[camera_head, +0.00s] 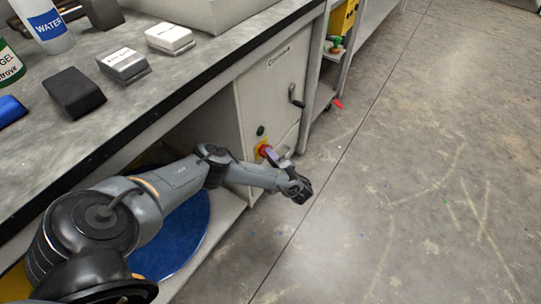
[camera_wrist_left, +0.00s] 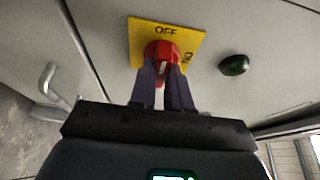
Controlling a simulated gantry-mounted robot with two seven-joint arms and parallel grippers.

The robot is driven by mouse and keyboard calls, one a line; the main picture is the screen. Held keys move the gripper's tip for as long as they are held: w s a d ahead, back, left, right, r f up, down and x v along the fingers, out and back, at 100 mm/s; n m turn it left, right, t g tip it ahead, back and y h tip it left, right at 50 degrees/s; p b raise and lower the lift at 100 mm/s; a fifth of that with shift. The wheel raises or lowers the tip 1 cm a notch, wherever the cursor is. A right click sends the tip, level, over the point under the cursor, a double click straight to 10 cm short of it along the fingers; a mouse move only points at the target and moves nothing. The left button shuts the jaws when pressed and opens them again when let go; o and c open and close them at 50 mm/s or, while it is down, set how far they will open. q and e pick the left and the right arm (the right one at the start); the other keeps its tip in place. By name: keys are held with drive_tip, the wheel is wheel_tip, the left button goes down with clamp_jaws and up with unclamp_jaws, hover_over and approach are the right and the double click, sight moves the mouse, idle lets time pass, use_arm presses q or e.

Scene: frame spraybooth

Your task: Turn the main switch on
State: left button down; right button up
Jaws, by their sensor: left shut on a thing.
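The main switch is a red knob (camera_wrist_left: 163,50) on a yellow plate (camera_wrist_left: 191,40) marked OFF and ON, on the front of a light grey cabinet (camera_head: 268,88). In the left wrist view OFF is at the top of the plate and ON is at its right side. My left gripper (camera_wrist_left: 163,75) is shut on the red knob, with one finger on each side of it. In the head view the knob (camera_head: 264,150) is partly hidden by my left gripper (camera_head: 271,155). My right gripper is not in view.
A dark green button (camera_wrist_left: 234,65) sits right of the plate. A lever handle (camera_head: 296,96) sticks out higher on the cabinet. The worktop (camera_head: 165,88) above holds boxes and bottles. A blue round lid (camera_head: 180,235) is on the shelf below.

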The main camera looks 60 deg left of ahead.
use_arm(q)
drive_tip(key=shift+w+a+r+m+g+h+p, duration=0.15)
drive_tip(key=shift+m+g+h+p, duration=0.8)
drive_tip(key=shift+m, duration=1.25)
drive_tip(key=shift+w+r+m+g+h+p, duration=0.15)
drive_tip(key=shift+m+g+h+p, duration=0.7)
drive_tip(key=shift+m, duration=1.35)
drive_tip(key=shift+w+a+r+m+g+h+p, duration=0.15)
drive_tip(key=shift+m+g+h+p, duration=0.8)
drive_tip(key=shift+m, duration=1.25)
drive_tip(key=shift+d+t, duration=0.1)
drive_tip(key=shift+t, duration=0.15)
drive_tip(key=c, duration=1.1)
unclamp_jaws()
